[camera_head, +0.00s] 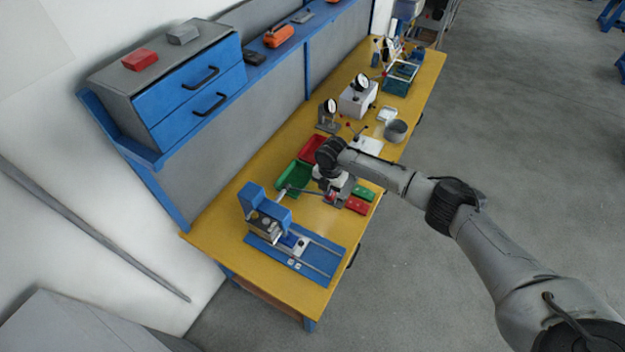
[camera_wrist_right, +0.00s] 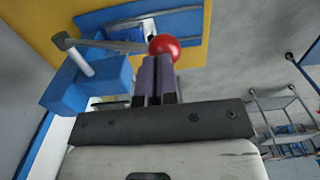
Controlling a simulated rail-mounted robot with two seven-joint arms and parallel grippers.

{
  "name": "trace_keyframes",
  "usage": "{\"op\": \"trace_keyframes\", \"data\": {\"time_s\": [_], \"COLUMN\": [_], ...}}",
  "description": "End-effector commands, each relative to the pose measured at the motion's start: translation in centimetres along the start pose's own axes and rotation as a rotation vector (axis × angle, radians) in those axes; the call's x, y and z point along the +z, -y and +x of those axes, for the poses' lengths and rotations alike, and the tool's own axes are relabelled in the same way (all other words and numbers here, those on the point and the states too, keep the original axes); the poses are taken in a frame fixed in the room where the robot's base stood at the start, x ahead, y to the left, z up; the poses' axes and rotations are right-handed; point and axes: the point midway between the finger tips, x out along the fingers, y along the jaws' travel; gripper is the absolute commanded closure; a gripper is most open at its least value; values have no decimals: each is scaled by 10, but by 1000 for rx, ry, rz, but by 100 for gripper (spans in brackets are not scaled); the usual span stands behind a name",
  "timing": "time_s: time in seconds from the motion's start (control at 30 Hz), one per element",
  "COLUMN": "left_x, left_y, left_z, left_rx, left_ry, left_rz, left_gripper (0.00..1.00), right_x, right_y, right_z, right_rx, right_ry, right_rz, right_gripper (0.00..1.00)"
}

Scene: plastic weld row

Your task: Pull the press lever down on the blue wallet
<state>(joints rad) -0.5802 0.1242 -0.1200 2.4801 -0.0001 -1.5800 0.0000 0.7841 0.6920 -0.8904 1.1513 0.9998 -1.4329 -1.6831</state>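A blue press (camera_head: 252,196) stands near the front end of the yellow bench. Its grey lever (camera_head: 306,192) sticks out to the right and ends in a red ball knob, which shows clearly in the right wrist view (camera_wrist_right: 165,46). A flat blue piece with pale rails (camera_head: 318,260) lies at the press's foot; I cannot tell a separate wallet from the base. My right gripper (camera_head: 331,196) is at the knob end of the lever. In the right wrist view its fingers (camera_wrist_right: 157,62) are together, with the knob at their tips. I cannot tell whether they touch it. My left gripper is out of view.
A green tray (camera_head: 294,176) and a red tray (camera_head: 313,149) lie behind the lever. Small green (camera_head: 364,193) and red (camera_head: 357,205) pieces lie near the bench's right edge. A grey pot (camera_head: 396,131) and other devices stand farther along. A drawer unit (camera_head: 190,95) stands above.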

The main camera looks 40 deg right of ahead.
Motion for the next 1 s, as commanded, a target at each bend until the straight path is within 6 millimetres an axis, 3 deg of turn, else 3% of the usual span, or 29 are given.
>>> {"op": "trace_keyframes", "data": {"time_s": [0.4, 1.0], "left_x": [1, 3], "left_y": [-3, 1], "left_z": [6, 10], "left_rx": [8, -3], "left_ry": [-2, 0], "left_rz": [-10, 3], "left_gripper": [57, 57], "right_x": [0, 1], "right_y": [12, 14], "right_z": [26, 35], "right_rx": [-1, -2], "right_ry": [-1, 0], "right_rz": [0, 0], "right_gripper": [100, 100]}}
